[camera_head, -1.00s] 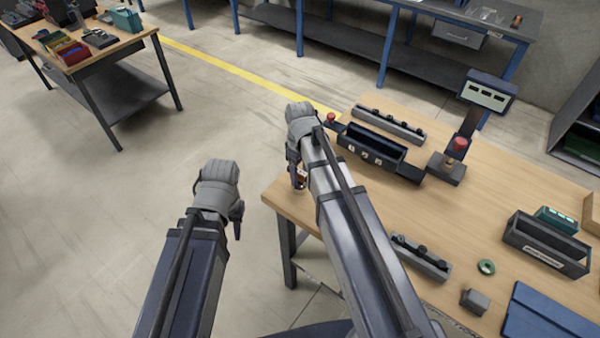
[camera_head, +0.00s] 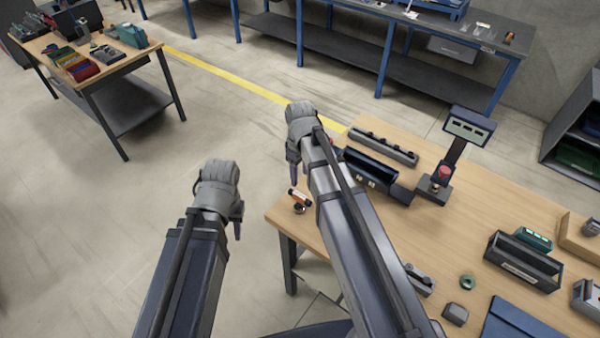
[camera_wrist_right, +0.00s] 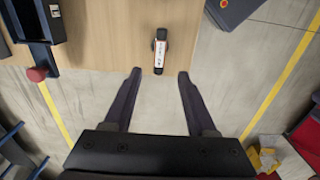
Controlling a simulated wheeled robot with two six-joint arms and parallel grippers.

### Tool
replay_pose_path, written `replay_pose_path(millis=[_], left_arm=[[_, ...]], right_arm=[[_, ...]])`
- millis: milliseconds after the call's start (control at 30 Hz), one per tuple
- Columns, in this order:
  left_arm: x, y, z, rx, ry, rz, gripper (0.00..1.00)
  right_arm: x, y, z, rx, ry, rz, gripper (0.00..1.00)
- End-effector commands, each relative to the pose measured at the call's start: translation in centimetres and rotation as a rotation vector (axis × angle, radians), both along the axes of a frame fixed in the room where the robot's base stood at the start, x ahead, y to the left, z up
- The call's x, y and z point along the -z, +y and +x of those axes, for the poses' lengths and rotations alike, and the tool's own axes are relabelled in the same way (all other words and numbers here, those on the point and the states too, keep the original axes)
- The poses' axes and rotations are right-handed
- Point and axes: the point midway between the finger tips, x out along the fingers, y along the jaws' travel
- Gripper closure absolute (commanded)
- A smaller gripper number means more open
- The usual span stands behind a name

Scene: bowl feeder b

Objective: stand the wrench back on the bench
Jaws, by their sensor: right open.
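A small orange, white and dark tool (camera_head: 298,197), which I take to be the wrench, is at the near left corner of the wooden bench (camera_head: 460,240). A dark round part shows at its lower end; I cannot tell whether it stands or leans. In the right wrist view the tool (camera_wrist_right: 160,50) is beyond the fingertips, roughly centred between them. My right gripper (camera_wrist_right: 160,73) is open and empty; in the head view the right gripper (camera_head: 294,174) is just behind the tool, apart from it. My left gripper (camera_head: 238,226) hangs left of the bench, its jaw gap hidden.
A dark open box (camera_head: 522,262) and a green ring (camera_head: 467,282) lie to the right. Open floor is left of the bench.

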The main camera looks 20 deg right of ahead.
Motion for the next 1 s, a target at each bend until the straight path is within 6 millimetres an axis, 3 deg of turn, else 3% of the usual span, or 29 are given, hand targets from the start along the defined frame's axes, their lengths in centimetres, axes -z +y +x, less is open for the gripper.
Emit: replay_pose_path(millis=[133, 200, 400, 600, 1000], left_arm=[[-0.2, 0.0, 0.0, -0.001, 0.0, 0.0, 0.65], [-0.2, 0.0, 0.0, -0.001, 0.0, 0.0, 0.65], [-0.2, 0.0, 0.0, -0.001, 0.0, 0.0, 0.65], [-0.2, 0.0, 0.0, 0.0, 0.0, 0.0, 0.65], [0.0, 0.0, 0.0, 0.0, 0.0, 0.0, 0.65]], right_arm=[[-0.2, 0.1, -0.1, 0.001, 0.001, -0.001, 0.43], [-0.1, 1.1, -1.2, 0.016, 0.004, -0.005, 0.43], [-0.2, 7.0, -8.6, 0.167, 0.017, -0.056, 0.43], [-0.3, 10.0, -13.7, 0.304, 0.01, -0.101, 0.43], [-0.2, 10.5, -14.3, 0.34, 0.006, -0.111, 0.43]])
